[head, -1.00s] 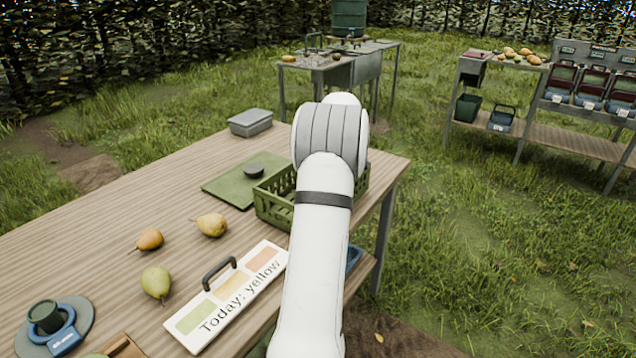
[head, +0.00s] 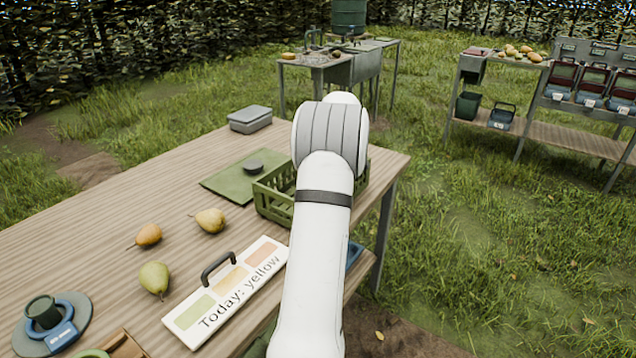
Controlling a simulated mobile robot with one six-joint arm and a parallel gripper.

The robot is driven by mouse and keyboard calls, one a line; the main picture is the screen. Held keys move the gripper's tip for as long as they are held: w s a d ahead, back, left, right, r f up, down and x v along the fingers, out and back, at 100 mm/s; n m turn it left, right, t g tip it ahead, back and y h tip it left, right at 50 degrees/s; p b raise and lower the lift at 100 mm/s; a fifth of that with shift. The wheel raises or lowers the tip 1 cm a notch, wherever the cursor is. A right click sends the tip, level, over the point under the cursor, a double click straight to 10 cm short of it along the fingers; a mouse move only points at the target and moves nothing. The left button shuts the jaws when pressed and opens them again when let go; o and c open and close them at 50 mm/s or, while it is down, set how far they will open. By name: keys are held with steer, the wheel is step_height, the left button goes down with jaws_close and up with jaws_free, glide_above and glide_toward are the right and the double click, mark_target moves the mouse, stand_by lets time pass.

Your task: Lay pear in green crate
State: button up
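Three pears lie on the wooden table left of the sign: a yellow pear (head: 210,220), an orange-brown pear (head: 148,235) and a green pear (head: 155,279). The green crate (head: 272,206) stands near the table's right end. My white arm passes in front of the crate and hides much of its right part and its inside. My gripper is hidden behind the arm, so I cannot see whether it holds anything.
A sign reading "Today: yellow" (head: 228,291) lies at the front edge. A green mat with a dark round piece (head: 253,167), a grey box (head: 250,119) and a round grey base with a dark green cup (head: 44,312) are on the table. Bare wood lies at left.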

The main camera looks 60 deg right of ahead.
steer(key=shift+f, duration=0.15)
steer(key=o, duration=1.1)
steer(key=v, duration=0.8)
steer(key=shift+p, duration=0.4)
